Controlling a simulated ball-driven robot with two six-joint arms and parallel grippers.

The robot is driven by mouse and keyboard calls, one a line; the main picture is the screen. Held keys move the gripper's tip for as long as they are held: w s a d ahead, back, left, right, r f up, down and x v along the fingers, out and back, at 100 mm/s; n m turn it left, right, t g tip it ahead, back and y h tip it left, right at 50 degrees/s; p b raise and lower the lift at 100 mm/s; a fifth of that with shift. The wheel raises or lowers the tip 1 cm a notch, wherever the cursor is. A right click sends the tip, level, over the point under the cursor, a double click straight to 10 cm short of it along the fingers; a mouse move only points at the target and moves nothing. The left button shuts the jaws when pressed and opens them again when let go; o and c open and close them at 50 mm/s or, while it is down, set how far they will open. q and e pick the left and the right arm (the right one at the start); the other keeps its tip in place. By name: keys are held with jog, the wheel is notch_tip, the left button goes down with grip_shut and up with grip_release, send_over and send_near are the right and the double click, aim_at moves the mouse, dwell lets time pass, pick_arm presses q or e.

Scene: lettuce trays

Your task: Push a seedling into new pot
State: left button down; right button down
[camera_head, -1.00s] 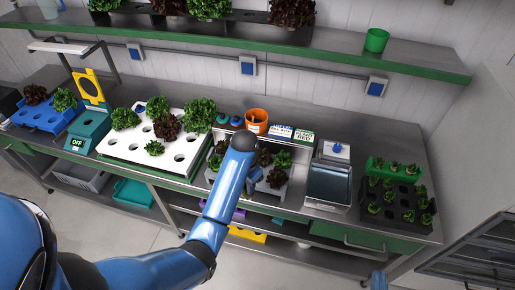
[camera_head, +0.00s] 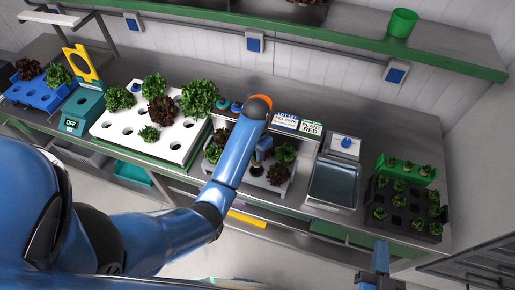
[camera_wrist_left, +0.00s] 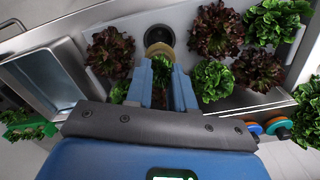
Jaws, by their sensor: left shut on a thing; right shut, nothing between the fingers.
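In the left wrist view my left gripper (camera_wrist_left: 161,88) is shut on a tan round thing (camera_wrist_left: 160,50), which looks like a plug or small pot; I cannot tell which. It is beside a dark round hole (camera_wrist_left: 160,36) in the pale tray (camera_wrist_left: 98,77). Red and green lettuces stand around it. Small seedlings (camera_head: 380,213) stand in a black tray (camera_head: 398,222) at the right. My right gripper (camera_head: 381,247) is shut and empty, in front of the bench.
A metal basin (camera_head: 335,183) stands between the lettuce tray and the black tray. A green rack (camera_head: 425,171) of seedlings is behind the black tray. A white tray (camera_head: 112,130) of lettuces is to the left.

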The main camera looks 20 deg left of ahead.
pick_arm(q)
jog(key=shift+s+f, duration=0.45)
jog(key=shift+f, duration=0.15)
jog(key=shift+w+f, duration=0.15)
jog(key=shift+f, duration=0.65)
jog(key=shift+w+f+b, duration=0.3)
jog(key=shift+f+b, duration=0.1)
jog(key=shift+f, duration=0.3)
jog(key=shift+s, duration=0.25)
jog(key=shift+w, duration=0.15)
jog(key=shift+f, duration=0.15)
jog(key=shift+f, duration=0.4)
